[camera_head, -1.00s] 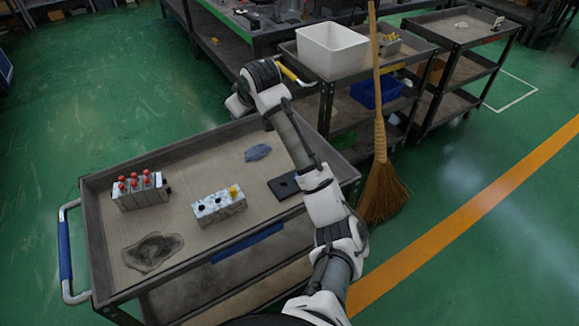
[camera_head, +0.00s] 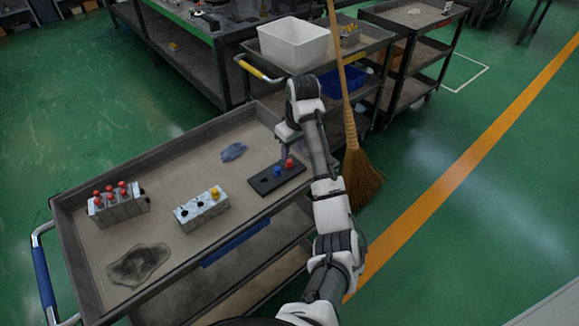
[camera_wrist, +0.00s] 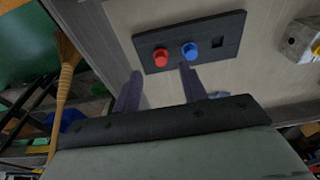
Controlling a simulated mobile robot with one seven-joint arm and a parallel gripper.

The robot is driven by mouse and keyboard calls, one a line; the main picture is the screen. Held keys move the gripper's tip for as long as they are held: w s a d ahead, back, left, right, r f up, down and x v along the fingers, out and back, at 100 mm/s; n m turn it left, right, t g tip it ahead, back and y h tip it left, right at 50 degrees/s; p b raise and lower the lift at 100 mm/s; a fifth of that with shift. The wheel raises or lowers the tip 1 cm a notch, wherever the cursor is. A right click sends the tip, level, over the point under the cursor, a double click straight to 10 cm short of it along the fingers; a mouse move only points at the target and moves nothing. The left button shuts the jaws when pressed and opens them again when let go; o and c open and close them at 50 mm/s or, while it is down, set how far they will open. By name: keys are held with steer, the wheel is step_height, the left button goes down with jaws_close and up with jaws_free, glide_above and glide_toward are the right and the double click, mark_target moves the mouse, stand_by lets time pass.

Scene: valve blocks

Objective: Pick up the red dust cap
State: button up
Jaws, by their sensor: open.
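The red dust cap (camera_head: 289,164) stands on a black plate (camera_head: 263,185) at the right end of the front cart's top, beside a blue cap (camera_head: 277,171). In the wrist view, the red cap (camera_wrist: 160,57) and blue cap (camera_wrist: 190,50) sit side by side, with an empty square hole to the right of the blue one. My gripper (camera_wrist: 158,80) is open and empty. Its fingertips are apart, with the red cap showing between and beyond them; the right finger overlaps the view just below the blue cap.
A valve block with several red caps (camera_head: 117,206) stands left on the cart, and a block with a yellow cap (camera_head: 201,209) in the middle. A blue-grey rag (camera_head: 233,151) and a dark stain (camera_head: 138,264) lie there. A broom (camera_head: 360,180) and a white bin (camera_head: 292,45) are behind.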

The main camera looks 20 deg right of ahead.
mark_target(290, 160)
steer(key=shift+w+a+f, duration=0.1)
steer(key=shift+w+f, duration=0.1)
steer(key=shift+f, duration=0.65)
steer(key=shift+w+a+f, duration=0.1)
steer(key=shift+w+f, duration=0.15)
steer(key=shift+f, duration=0.6)
steer(key=shift+w+a+f, duration=0.1)
steer(key=shift+w+f, duration=0.1)
steer(key=shift+f, duration=0.65)
jaws_close()
